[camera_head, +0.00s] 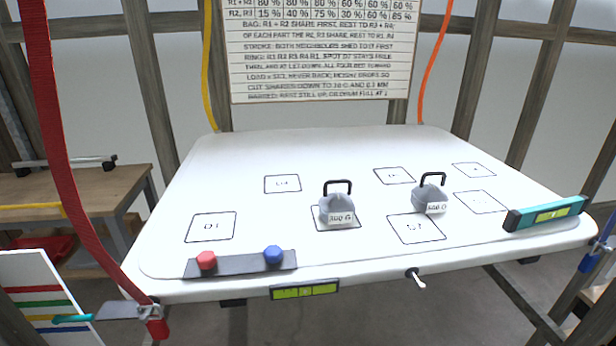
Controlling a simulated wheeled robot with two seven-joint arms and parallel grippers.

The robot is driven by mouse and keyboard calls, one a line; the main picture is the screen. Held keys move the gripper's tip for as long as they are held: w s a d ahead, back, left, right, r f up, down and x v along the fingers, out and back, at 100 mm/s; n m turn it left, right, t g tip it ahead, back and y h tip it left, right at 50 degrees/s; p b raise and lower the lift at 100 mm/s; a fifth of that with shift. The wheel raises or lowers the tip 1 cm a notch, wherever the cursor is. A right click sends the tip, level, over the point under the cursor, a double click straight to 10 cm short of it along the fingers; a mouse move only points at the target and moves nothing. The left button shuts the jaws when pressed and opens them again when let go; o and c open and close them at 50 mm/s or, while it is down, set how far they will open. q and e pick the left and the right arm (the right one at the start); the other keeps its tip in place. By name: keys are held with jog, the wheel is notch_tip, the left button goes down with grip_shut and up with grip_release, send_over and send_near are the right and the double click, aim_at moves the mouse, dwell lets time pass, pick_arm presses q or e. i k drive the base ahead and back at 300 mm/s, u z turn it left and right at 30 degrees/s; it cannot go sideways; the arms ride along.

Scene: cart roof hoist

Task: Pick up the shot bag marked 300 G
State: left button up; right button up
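The grey shot bag marked 300 G (331,203) stands upright on the white board, over a marked square whose text it hides. It has a black loop handle on top and a white label on its front. A second grey bag (427,190) with a similar black handle stands to its right, between marked squares. Its label is small and seems to read 500 G or 600 G. Neither of my grippers shows in the head view, so nothing is seen touching either bag.
The white board (330,160) carries several outlined squares. A dark strip (240,265) with red and blue knobs lies at its front left. A teal level (545,214) lies at the right edge. A red strap (65,160) hangs at left. Space around the 300 G bag is clear.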

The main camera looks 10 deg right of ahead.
aim_at(335, 209)
jog(key=z, duration=1.8)
jog(key=k, duration=1.1)
jog(key=u, duration=1.9)
jog(key=i, duration=0.5)
jog(key=z, duration=0.05)
